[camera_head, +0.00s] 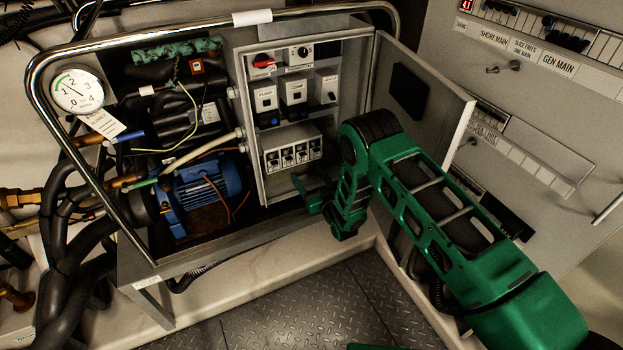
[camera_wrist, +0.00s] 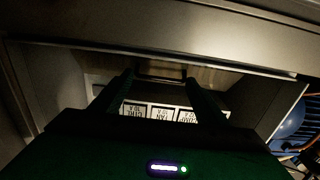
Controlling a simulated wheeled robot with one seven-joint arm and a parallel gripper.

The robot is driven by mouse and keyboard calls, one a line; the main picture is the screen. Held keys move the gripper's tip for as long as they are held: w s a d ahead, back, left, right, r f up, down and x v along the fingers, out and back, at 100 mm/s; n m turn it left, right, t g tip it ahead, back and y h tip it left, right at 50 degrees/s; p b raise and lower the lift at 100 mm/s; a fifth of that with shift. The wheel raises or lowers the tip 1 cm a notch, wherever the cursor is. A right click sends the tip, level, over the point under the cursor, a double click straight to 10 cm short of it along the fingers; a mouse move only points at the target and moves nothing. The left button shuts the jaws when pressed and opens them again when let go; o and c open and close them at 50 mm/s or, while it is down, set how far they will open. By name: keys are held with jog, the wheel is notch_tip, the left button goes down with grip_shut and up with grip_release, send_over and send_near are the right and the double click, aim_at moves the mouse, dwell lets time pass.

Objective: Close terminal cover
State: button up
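The terminal block (camera_head: 292,153) is a pale box low in the open electrical cabinet, with a row of labelled terminals showing on its front. Its labels (camera_wrist: 160,113) also show upside down in the wrist view. A dark-edged flat piece (camera_wrist: 160,72) lies beyond them there; I cannot tell whether it is the terminal cover. My gripper (camera_head: 309,193) is just below the block, at the cabinet's lower opening. Its two fingers (camera_wrist: 162,92) are apart, with nothing seen held between them. My wrist hides part of the cabinet's lower right.
The cabinet door (camera_head: 432,85) stands open to the right, close beside my arm. A blue motor (camera_head: 205,190) with pipes and cables is left of the cabinet. A chrome rail (camera_head: 85,165) surrounds the frame. The chequer-plate floor (camera_head: 330,305) below is clear.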

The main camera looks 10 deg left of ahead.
jog(key=shift+w+f+t+y, duration=0.3)
jog(key=shift+f+t+y, duration=0.1)
jog(key=shift+f+t, duration=0.15)
jog(key=shift+w+f+t+y, duration=0.25)
jog(key=shift+f+t+y, duration=0.15)
jog(key=shift+t, duration=0.25)
jog(key=shift+d, duration=0.1)
jog(key=o, duration=0.8)
jog(key=shift+o, duration=0.2)
jog(key=shift+s, duration=0.15)
jog(key=shift+s+f, duration=0.1)
jog(key=shift+s, duration=0.1)
jog(key=v, duration=1)
jog(key=shift+f, duration=0.1)
